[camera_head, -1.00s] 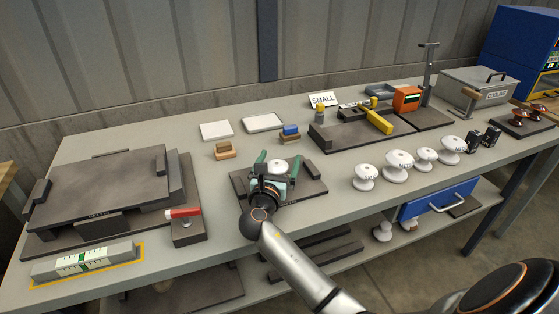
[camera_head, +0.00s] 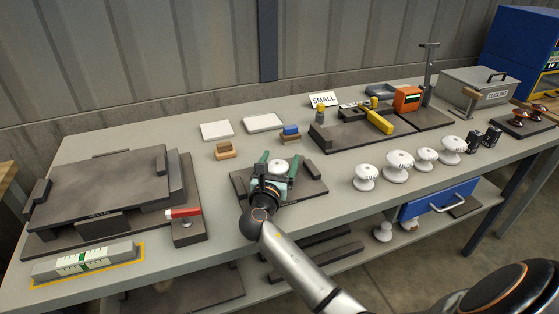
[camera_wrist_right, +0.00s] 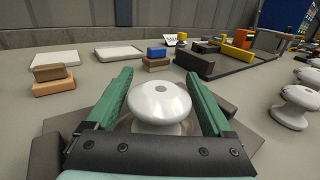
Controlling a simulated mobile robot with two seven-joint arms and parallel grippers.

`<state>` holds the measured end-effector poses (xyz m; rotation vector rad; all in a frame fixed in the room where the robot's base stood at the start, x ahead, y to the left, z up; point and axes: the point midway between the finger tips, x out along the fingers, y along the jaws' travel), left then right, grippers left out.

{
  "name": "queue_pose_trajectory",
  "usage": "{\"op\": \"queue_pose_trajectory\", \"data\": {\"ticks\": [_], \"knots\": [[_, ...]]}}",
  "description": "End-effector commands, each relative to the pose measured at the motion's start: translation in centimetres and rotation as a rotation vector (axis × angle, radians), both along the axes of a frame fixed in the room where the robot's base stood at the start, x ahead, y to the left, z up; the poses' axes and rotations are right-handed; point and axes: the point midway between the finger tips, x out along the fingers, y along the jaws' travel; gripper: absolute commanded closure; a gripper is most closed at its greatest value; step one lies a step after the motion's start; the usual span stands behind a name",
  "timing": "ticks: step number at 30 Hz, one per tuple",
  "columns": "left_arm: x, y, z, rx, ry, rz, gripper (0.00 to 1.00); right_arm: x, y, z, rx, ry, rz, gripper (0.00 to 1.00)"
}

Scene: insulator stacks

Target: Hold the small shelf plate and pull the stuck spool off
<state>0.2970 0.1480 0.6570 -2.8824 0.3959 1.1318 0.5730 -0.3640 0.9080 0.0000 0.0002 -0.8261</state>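A white spool (camera_head: 277,170) stands upright on a dark plate (camera_head: 311,184) near the front middle of the table. My right gripper (camera_head: 279,163) reaches it from the front, with one green finger on each side of the spool. In the right wrist view the spool (camera_wrist_right: 159,103) sits between the two fingers (camera_wrist_right: 160,75), which are wide apart; I see no clear grip on it. The spool's lower part and its seat are mostly hidden. The dark plate (camera_wrist_right: 243,134) shows at both sides of the gripper. My left gripper is not in view.
Several white spools (camera_head: 398,166) stand to the right. A large dark fixture (camera_head: 100,190) and a red-handled clamp (camera_head: 184,213) are to the left. Behind are brown blocks (camera_head: 225,151), white pads (camera_head: 263,122) and a SMALL sign (camera_head: 323,99). Bare tabletop lies around the plate.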

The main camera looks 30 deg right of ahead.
Motion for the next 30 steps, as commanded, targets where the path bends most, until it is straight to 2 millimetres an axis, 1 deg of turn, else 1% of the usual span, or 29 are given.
{"op": "queue_pose_trajectory", "data": {"ticks": [5,8,9,17,20,24,30], "knots": [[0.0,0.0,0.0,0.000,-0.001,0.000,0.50,0.0,0.0,0.0,0.000,0.000,0.000,0.12],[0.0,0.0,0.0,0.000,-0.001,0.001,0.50,0.0,0.0,0.0,0.000,0.000,0.000,0.02],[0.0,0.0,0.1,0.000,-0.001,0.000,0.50,0.0,0.0,0.0,0.000,0.000,0.000,0.00],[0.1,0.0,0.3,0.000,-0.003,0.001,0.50,-0.2,0.2,0.1,0.001,0.001,0.000,0.00],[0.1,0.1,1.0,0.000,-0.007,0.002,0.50,-0.8,0.9,0.2,0.001,0.004,0.002,0.00],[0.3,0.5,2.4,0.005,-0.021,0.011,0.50,-2.6,2.9,0.3,0.001,0.005,0.003,0.00],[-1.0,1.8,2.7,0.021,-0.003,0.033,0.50,-5.6,6.1,0.3,0.002,0.003,0.002,0.00]]}}
